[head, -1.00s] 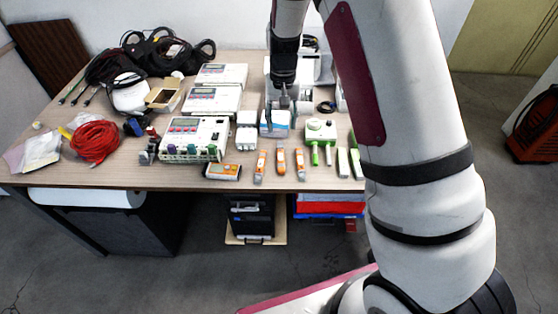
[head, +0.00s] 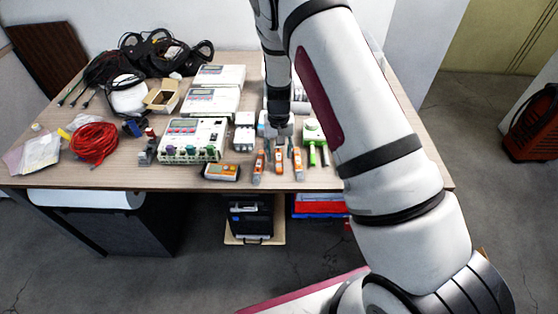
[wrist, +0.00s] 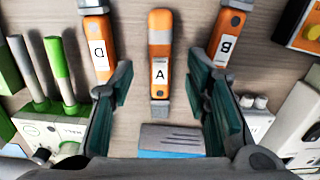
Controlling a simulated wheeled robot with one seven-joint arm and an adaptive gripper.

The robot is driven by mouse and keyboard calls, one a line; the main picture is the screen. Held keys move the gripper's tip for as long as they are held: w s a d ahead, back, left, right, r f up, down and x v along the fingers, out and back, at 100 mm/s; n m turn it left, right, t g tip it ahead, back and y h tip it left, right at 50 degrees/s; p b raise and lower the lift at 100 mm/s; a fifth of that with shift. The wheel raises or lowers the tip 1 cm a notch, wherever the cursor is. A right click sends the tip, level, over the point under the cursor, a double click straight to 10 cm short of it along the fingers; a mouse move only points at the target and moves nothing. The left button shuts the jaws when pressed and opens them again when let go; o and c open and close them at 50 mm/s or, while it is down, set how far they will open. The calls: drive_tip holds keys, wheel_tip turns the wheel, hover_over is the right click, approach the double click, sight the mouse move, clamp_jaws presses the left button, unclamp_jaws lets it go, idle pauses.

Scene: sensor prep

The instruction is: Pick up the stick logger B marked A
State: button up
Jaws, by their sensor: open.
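The stick logger marked A (wrist: 160,50) is orange with a grey end and a white label. It lies in the middle of the wrist view and is the middle orange logger (head: 279,163) in the head view. My gripper (wrist: 160,80) is open, with its fingers to either side of this logger, apart from it. The logger marked D (wrist: 99,40) lies beyond the left finger. The logger marked B (wrist: 229,38) lies by the right finger, which partly covers it. My gripper also shows in the head view (head: 279,146), low over the row.
Green-and-white probes (wrist: 58,70) lie left in the wrist view. An orange-and-white meter (head: 222,172) and a white instrument (head: 193,138) stand left in the head view. Bare wood separates the loggers.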

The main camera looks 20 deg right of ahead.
sight(279, 159)
drive_tip(key=shift+f, duration=1.35)
clamp_jaws()
drive_tip(key=shift+r, duration=0.15)
